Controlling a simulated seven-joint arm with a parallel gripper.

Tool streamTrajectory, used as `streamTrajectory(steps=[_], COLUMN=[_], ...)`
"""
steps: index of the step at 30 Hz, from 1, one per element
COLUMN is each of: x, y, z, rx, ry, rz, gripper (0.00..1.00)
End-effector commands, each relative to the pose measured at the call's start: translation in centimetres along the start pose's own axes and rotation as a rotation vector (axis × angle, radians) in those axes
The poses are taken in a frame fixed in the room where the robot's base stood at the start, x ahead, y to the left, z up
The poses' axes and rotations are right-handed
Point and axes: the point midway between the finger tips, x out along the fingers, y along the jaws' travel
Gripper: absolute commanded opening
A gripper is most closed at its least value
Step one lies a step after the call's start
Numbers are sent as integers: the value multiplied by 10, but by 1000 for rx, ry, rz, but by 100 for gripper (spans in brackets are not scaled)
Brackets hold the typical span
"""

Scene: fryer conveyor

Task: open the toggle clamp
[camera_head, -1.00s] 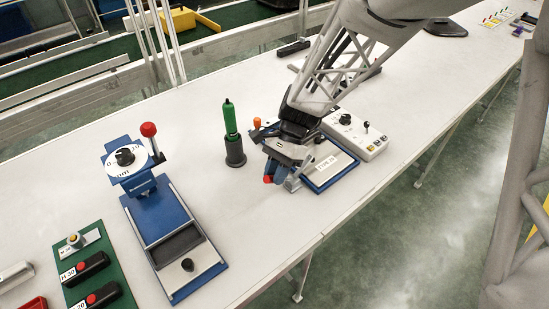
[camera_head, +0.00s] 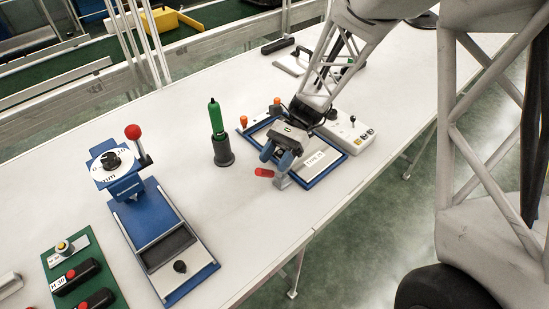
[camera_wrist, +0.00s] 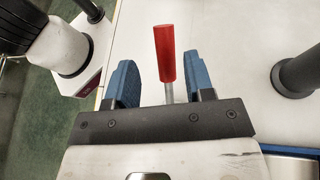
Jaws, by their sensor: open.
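The toggle clamp has a red handle (camera_head: 264,172) on a metal stem. It sits at the near left corner of a blue-framed plate (camera_head: 333,174) with a white label. In the head view the handle sticks out to the left of the clamp, roughly level. My gripper (camera_head: 275,156) is open beside the clamp, with blue fingers. In the wrist view the red handle (camera_wrist: 166,54) and its stem appear between the two fingers (camera_wrist: 163,85), with gaps on both sides. The handle reaches beyond the fingertips. The clamp's base is mostly hidden by my gripper.
A green tool (camera_head: 216,118) stands in a dark holder (camera_head: 223,152) left of the plate. Two orange knobs (camera_head: 244,121) (camera_head: 277,104) rise at the plate's far side. A white control box (camera_head: 347,131) stands behind right. A blue device (camera_head: 160,235) lies left; table between is clear.

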Motion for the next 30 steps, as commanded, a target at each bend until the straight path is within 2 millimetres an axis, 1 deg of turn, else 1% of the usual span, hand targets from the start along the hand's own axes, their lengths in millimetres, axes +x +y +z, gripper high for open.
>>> streamTrajectory(steps=[6, 11, 17, 24, 30], x=[-1, -9, -30, -60, -76], y=[0, 0, 0, 0, 0], z=[0, 0, 0, 0, 0], rx=[0, 0, 0, 0, 0], ry=[1, 0, 2, 1, 0], rz=[0, -1, -2, -2, -1], gripper=[48, 48, 48, 48, 48])
